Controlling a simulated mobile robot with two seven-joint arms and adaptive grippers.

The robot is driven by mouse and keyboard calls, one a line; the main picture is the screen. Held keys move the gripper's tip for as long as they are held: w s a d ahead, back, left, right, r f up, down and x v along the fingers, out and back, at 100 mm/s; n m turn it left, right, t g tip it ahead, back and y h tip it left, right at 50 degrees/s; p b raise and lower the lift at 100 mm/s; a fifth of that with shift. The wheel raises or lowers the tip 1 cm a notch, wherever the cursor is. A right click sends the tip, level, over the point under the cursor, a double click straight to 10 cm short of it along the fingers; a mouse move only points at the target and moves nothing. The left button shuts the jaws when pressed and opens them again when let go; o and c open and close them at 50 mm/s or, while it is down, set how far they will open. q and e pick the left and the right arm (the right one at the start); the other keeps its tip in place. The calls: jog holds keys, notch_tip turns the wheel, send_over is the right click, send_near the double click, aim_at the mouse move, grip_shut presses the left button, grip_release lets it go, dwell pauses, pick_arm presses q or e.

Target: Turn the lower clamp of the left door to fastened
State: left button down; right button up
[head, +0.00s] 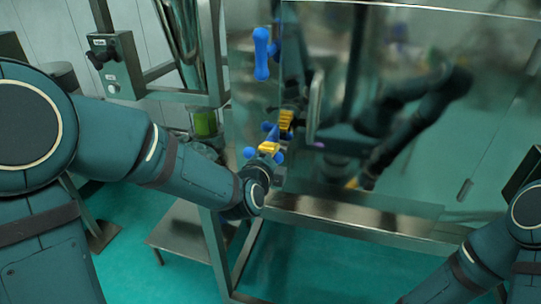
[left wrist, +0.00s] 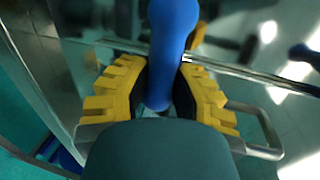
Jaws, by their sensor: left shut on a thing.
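The lower clamp (head: 272,133) is a blue handle at the left edge of the shiny cabinet door (head: 420,120), partly covered by my fingers. My left gripper (head: 277,134), with yellow-ridged fingers, is shut on it. In the left wrist view the blue clamp handle (left wrist: 172,35) passes between the two yellow fingers (left wrist: 160,95) and points up the picture. The upper clamp (head: 262,55) is another blue handle, hanging roughly upright above and free of my gripper. My right gripper is out of view; only part of that arm shows at the lower right.
A metal door handle (head: 314,108) stands just right of the gripper. A steel ledge (head: 350,212) runs below the door. A grey switch box (head: 115,66) is at the upper left. The door mirrors my arm.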

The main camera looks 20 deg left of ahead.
pick_arm(q)
jog(key=c, duration=0.8)
grip_release()
jog(key=s, duration=0.2)
jog(key=s+r, duration=0.1)
jog(key=s, duration=0.4)
jog(key=shift+s+a+r, duration=0.1)
jog(key=shift+s+r, duration=0.1)
jog(key=shift+r, duration=0.05)
